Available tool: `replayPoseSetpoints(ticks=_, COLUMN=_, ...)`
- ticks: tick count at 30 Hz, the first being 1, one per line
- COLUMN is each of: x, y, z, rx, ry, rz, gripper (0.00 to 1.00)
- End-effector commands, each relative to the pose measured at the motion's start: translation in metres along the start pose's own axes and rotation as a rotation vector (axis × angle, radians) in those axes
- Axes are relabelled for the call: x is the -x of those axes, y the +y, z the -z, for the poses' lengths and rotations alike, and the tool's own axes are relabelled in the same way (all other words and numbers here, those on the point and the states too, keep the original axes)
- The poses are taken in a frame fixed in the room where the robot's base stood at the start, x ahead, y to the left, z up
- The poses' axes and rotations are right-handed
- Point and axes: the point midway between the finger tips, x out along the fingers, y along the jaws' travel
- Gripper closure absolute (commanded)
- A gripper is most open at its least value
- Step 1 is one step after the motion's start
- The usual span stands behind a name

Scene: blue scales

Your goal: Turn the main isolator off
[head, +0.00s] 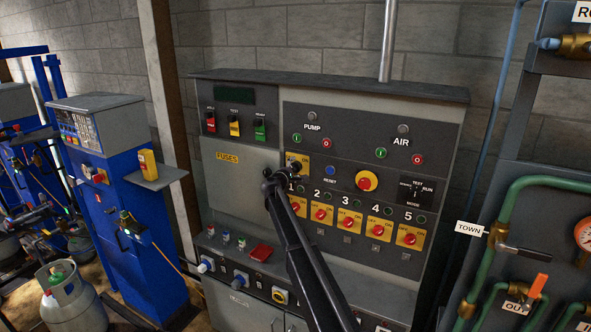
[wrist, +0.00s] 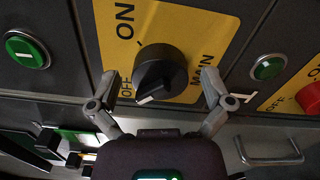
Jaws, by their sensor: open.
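The main isolator is a black rotary knob (wrist: 155,72) on a yellow plate (wrist: 185,25) marked ON, OFF and MAIN in the wrist view. A pale mark shows on the knob's lower left, nearest the word OFF; I cannot tell for sure that it is the pointer. In the head view the yellow plate (head: 304,160) is partly hidden by my gripper (head: 283,171). In the wrist view my gripper (wrist: 160,82) is open and empty. Its fingers stand on either side of the knob, with a visible gap; depth to the plate is unclear.
Red knobs on yellow plates (head: 321,214) line the panel just below. A green button (wrist: 27,50) and another green button (wrist: 268,68) flank the isolator. A red-and-yellow emergency stop (head: 367,181) is to the right.

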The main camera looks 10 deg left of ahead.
Motion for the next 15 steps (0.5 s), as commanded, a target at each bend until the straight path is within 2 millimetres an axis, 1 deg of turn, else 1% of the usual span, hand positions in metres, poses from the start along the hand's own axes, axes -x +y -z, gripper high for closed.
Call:
replayPoseSetpoints(ticks=4, x=0.006, y=0.0, z=0.0, rx=0.0, ry=0.001, rz=0.0, gripper=0.0)
replayPoseSetpoints(ticks=8, x=0.017, y=0.0, z=0.0, rx=0.0, ry=0.002, rz=0.0, gripper=0.0)
replayPoseSetpoints(ticks=11, x=0.029, y=0.0, z=-0.001, rx=0.0, ry=0.001, rz=0.0, gripper=0.0)
replayPoseSetpoints(ticks=15, x=0.051, y=0.0, z=-0.001, rx=0.0, ry=0.001, rz=0.0, gripper=0.0)
